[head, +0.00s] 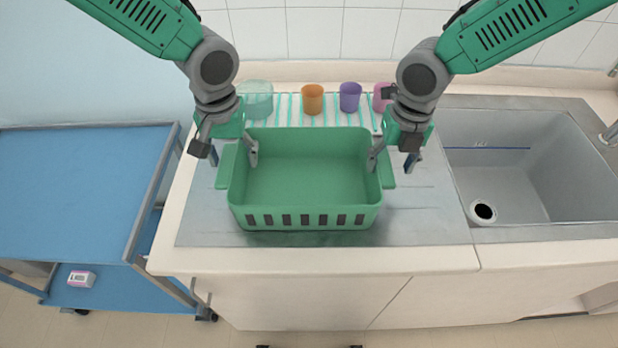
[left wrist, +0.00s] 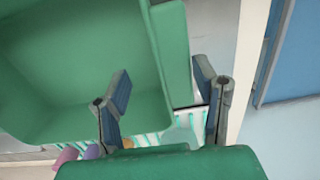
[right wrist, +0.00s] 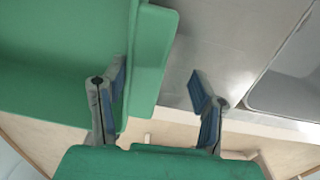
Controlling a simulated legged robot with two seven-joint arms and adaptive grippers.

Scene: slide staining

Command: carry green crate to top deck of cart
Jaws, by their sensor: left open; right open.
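The green crate (head: 305,218) is empty and sits upright on the grey steel worktop, with a side handle at each end. My left gripper (head: 232,158) is open at its left handle (head: 226,166). In the left wrist view (left wrist: 160,100) the open fingers straddle the crate's side rim and handle from above. My right gripper (head: 392,160) is open at the right handle (head: 387,174). In the right wrist view (right wrist: 158,95) one finger is inside the crate and the other outside. The cart's blue top deck (head: 75,190) stands at the left and is bare.
Orange (head: 312,99), purple (head: 350,97) and pink (head: 381,97) cups and a clear green container (head: 257,100) stand on a striped mat behind the crate. A sink (head: 535,170) is at the right. A small pink-and-white box (head: 81,279) lies on the cart's lower deck.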

